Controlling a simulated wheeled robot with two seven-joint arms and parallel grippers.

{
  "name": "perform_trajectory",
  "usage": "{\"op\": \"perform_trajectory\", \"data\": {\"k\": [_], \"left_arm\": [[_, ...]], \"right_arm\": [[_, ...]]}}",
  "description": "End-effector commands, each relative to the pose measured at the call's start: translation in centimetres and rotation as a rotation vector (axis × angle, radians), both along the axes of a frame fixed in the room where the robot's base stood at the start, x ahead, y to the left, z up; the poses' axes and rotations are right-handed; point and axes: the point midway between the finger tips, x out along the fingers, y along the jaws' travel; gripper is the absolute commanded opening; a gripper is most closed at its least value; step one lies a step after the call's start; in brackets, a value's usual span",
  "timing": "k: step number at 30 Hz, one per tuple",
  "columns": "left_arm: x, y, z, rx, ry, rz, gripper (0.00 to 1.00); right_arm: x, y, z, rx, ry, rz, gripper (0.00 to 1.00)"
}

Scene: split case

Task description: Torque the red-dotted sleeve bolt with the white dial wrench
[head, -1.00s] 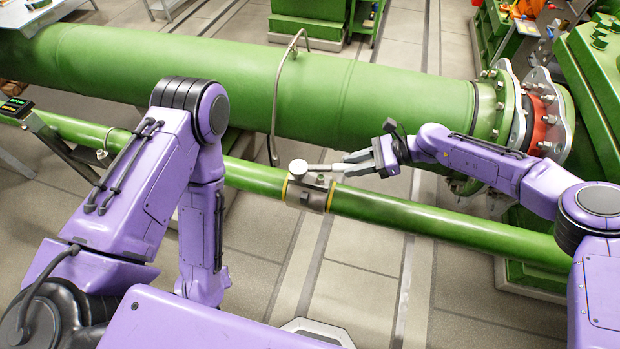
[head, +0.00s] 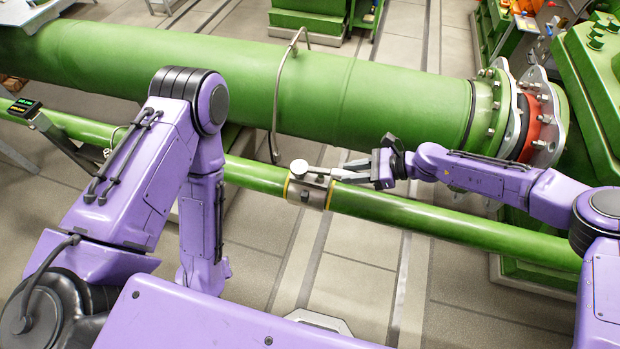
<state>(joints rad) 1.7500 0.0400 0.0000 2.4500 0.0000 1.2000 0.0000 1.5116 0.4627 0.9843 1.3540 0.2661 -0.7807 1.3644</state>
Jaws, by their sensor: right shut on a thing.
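The white dial wrench (head: 299,167) has its round white dial head over the grey sleeve (head: 307,196) with yellow edges on the thin green pipe. Its light handle points right. My right gripper (head: 352,172) is shut on the handle's right end, just above the pipe. The bolt under the wrench head is hidden, and I cannot make out a red dot. Whether the wrench is seated on a bolt is too small to tell. My left arm (head: 185,170) bends down at the left, and its gripper is not visible.
The thin green pipe (head: 450,220) runs across below the large green pipe (head: 350,90). A thin bent tube (head: 275,100) rises left of the wrench. A bolted flange (head: 508,110) with a red ring stands at right. A small display (head: 24,107) sits at far left.

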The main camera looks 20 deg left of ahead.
Motion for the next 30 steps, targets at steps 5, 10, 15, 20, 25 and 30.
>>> {"op": "perform_trajectory", "data": {"k": [5,10,15,20,25,30], "left_arm": [[0.0,0.0,0.2,0.0,0.0,0.0,0.43],[0.0,0.0,-1.1,0.0,0.0,0.0,0.43],[0.0,0.0,-0.5,0.0,0.0,0.0,0.43],[0.0,0.0,-0.5,0.0,0.0,0.0,0.43],[0.0,0.0,-0.5,0.0,0.0,0.0,0.43],[0.0,0.0,-0.5,0.0,0.0,0.0,0.43]], "right_arm": [[-0.8,0.2,0.0,0.003,0.004,-0.022,0.0],[-0.5,0.2,-0.6,0.001,-0.001,-0.018,0.0],[-0.6,0.1,0.0,0.003,0.003,-0.019,0.0],[-0.6,0.1,0.0,0.002,0.003,-0.019,0.0],[-0.5,0.0,0.0,0.002,0.002,-0.02,0.0],[-0.5,0.0,0.0,0.002,0.002,-0.021,0.0]]}}
